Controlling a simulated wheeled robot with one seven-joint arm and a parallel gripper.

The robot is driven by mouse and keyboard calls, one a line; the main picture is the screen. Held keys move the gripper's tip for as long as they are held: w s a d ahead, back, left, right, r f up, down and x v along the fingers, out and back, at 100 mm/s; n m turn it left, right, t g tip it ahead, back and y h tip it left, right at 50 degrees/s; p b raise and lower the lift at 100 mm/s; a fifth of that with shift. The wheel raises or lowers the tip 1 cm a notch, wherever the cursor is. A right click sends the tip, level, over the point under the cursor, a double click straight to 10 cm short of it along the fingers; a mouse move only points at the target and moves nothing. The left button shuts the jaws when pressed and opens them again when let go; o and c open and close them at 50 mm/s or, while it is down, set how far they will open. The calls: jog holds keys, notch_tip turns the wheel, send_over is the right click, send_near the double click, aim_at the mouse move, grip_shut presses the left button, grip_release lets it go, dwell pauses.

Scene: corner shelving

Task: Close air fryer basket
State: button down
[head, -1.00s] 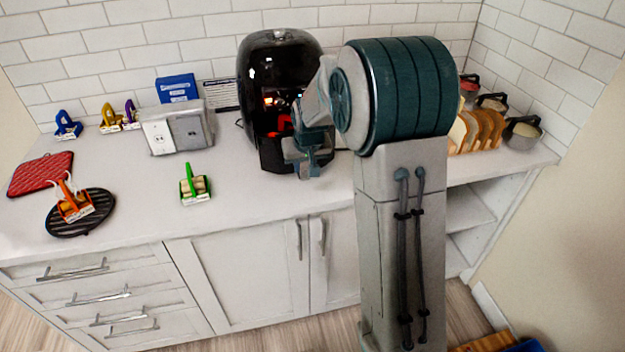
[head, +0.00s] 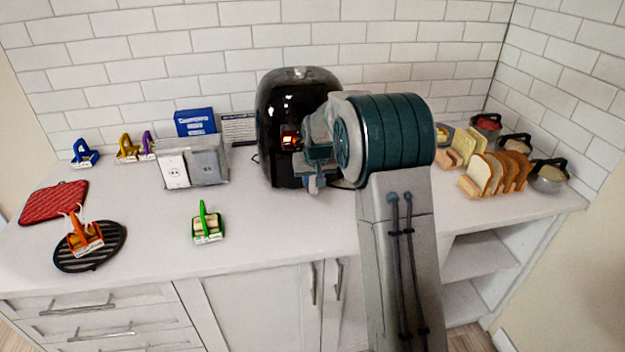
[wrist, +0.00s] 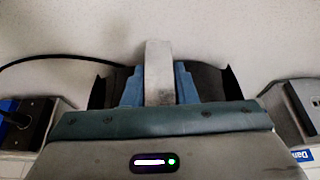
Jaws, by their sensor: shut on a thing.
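The black air fryer (head: 290,100) stands on the counter against the tiled wall, its small panel glowing red-orange. My arm and gripper cover the right part of its front. The basket front (head: 283,172) is a dark lower face, partly hidden, and no open gap shows above it. My gripper (head: 313,182) is at the fryer's lower front. In the wrist view, my gripper (wrist: 158,92) has its blue fingers closed on both sides of a pale grey bar, the basket handle (wrist: 158,65). Dark parts lie behind the fingers.
A double outlet box (head: 208,160) stands left of the fryer. Bread slices (head: 500,170) in a rack and several pots are at right.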

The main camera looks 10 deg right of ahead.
jog(key=shift+w+r, duration=0.2)
jog(key=shift+r, duration=0.05)
jog(key=c, duration=1.5)
grip_release()
jog(key=o, duration=0.3)
jog(key=shift+w+f, duration=0.15)
jog(key=shift+o, duration=0.2)
jog(key=b+v, duration=0.1)
jog(key=v, duration=1.2)
jog(key=shift+s+r+b, duration=0.3)
jog(key=shift+b, duration=0.05)
